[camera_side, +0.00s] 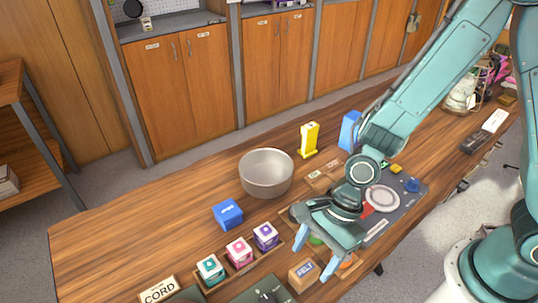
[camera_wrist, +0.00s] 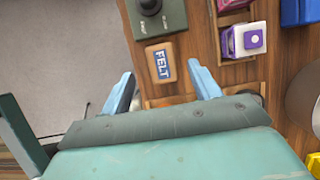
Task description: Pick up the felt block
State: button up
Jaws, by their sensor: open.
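The felt block (camera_side: 304,274) is a tan block with a blue and white label reading FELT. It lies on the wooden table near the front edge in the side view. It also shows in the wrist view (camera_wrist: 161,62), ahead of the fingertips and between their lines. My gripper (camera_side: 313,262) is open, with its two light blue fingers apart and nothing between them in the wrist view (camera_wrist: 164,82). In the side view the fingers hang close above and beside the block; I cannot tell the exact gap.
A dark green base with a black knob (camera_wrist: 150,8) sits close beyond the block. Purple (camera_side: 265,236), pink (camera_side: 239,251) and teal (camera_side: 210,269) boxes stand in a wooden tray to the left. A blue box (camera_side: 228,213) and a metal bowl (camera_side: 266,172) stand farther back.

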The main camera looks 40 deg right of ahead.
aim_at(306, 269)
jog(key=shift+x, duration=0.8)
jog(key=shift+f, duration=0.1)
jog(key=shift+x, duration=2.5)
jog(key=shift+w, duration=0.15)
jog(key=shift+c, duration=0.2)
jog(key=c, duration=1)
